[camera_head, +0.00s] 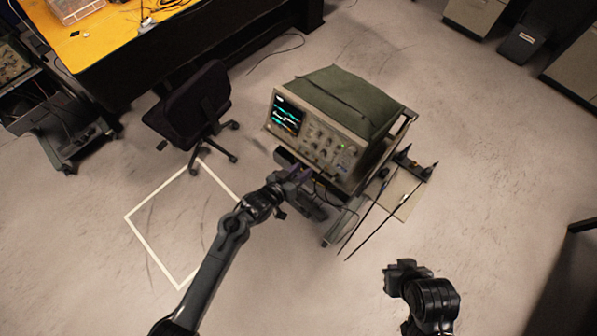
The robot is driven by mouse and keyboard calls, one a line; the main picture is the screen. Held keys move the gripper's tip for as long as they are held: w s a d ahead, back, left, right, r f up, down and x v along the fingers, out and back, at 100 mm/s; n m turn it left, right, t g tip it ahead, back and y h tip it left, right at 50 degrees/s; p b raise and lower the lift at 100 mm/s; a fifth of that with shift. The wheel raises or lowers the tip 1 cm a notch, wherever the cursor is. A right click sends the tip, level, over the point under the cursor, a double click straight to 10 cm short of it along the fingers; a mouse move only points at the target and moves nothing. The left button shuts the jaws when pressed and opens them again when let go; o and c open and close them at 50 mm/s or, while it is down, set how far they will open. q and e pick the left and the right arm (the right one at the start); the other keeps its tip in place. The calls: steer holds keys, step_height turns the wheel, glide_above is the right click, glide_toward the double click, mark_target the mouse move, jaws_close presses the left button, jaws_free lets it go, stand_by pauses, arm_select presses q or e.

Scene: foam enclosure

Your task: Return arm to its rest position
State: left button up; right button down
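My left arm reaches up from the lower edge, and its gripper (300,186) is just in front of the lower front of an oscilloscope (322,142) on a cart. The gripper overlaps cables there; I cannot tell whether it touches them or the cart. Its fingers are too dark and small to show whether they are open or shut. My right gripper (398,274) is at the lower right, above bare floor and apart from the cart. Its fingers do not show clearly.
A green-grey cover (345,97) tops the oscilloscope. A board (401,193) with dark pieces and two long thin rods juts from the cart's right side. A black chair (190,105) stands left, near a yellow-topped bench (95,40). A white outline (158,250) marks the floor.

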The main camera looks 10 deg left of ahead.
arm_select(q)
steer(key=shift+s+a+r, duration=0.2)
steer(key=shift+s, duration=0.2)
